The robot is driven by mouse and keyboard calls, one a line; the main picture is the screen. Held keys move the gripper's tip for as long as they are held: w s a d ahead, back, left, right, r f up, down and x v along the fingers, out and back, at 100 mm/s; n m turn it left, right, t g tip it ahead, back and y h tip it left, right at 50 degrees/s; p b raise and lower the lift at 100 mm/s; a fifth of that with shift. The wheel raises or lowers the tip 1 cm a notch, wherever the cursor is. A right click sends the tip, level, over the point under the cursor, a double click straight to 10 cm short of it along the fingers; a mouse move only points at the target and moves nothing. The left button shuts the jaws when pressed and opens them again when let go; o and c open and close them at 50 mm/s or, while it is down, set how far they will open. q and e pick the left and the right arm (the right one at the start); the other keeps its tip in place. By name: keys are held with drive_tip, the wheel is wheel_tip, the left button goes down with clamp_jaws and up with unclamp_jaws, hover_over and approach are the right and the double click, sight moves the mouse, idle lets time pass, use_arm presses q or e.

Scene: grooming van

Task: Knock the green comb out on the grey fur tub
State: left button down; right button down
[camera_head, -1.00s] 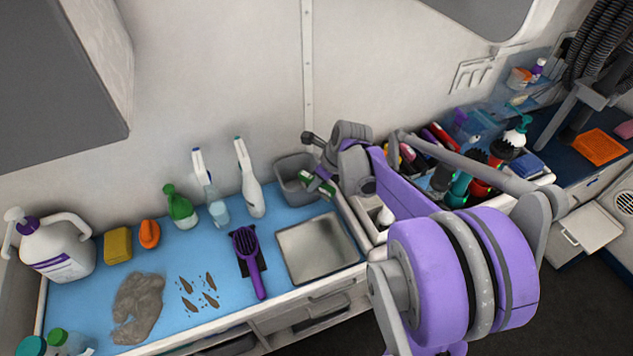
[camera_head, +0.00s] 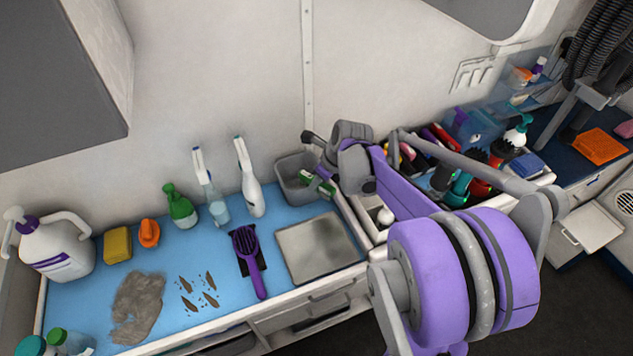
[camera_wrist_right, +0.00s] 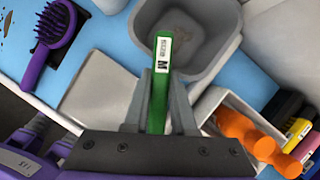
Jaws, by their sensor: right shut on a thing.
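The grey fur tub (camera_head: 292,178) stands on the blue counter against the wall. In the right wrist view the tub (camera_wrist_right: 228,40) is at the top centre, open side facing the camera, with grey-brown stuff on its floor. My right gripper (camera_head: 316,184) is at the tub's right side. In the right wrist view the gripper (camera_wrist_right: 158,105) is shut on the green comb (camera_wrist_right: 157,95), which has a white label reading "SIZE M". The comb's far end overlaps the tub's near rim in that view; I cannot tell whether they touch. My left gripper is not in view.
A steel tray (camera_head: 318,248) and a purple brush (camera_head: 248,262) lie left of my right arm. Spray bottles (camera_head: 250,180) stand left of the tub. A bin of bottles and tools (camera_head: 376,232) is under my right arm.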

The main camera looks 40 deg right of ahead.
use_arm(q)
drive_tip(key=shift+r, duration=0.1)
use_arm(e)
drive_tip(key=shift+r, duration=0.1)
drive_tip(key=shift+r+p, duration=0.55)
drive_tip(key=shift+r, duration=0.35)
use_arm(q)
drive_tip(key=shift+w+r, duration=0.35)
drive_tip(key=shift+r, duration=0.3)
